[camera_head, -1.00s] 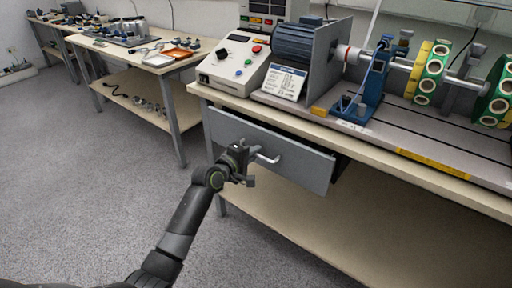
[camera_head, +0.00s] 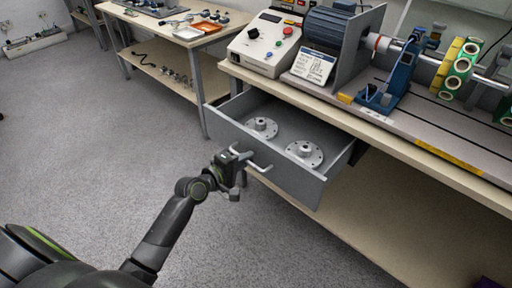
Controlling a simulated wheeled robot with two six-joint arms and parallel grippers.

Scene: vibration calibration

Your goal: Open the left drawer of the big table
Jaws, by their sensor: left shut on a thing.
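The left drawer (camera_head: 292,186) of the big table (camera_head: 412,158) is grey and stands pulled well out under the tabletop. Two round metal flanged discs lie inside it, one on the left (camera_head: 262,128) and one on the right (camera_head: 304,153). A light bar handle (camera_head: 258,164) is on the drawer's front. My left gripper (camera_head: 240,165) is shut on this handle, at its left part; the fingers partly hide it. My right gripper is not in view.
On the big table stand a control box (camera_head: 264,43), a motor (camera_head: 332,30), a blue bearing stand (camera_head: 392,80) and green-yellow discs (camera_head: 457,72). A smaller table (camera_head: 172,36) with trays is at the back left. The carpet (camera_head: 90,130) in front is clear.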

